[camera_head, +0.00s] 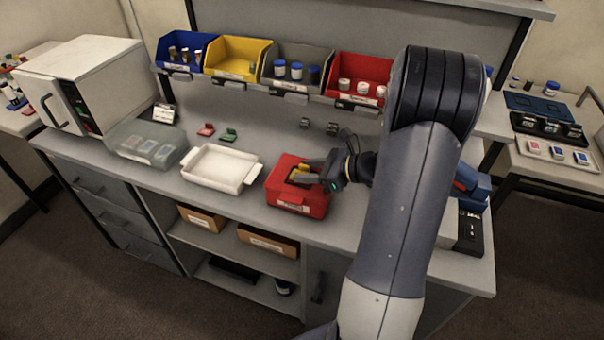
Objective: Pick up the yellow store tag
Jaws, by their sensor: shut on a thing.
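The yellow store tag (304,168) is at the opening of a red box (299,201) on the bench. My gripper (303,174) reaches in from the right over this box, and its fingers are shut on the yellow tag. The fingers hide part of the tag. I cannot tell whether the tag touches the inside of the box.
A white tray (216,185) stands left of the red box, and a clear lidded case (147,150) farther left. Red (206,130) and green (229,134) tags lie behind the tray. Coloured bins (238,73) line the back. The bench's front strip is clear.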

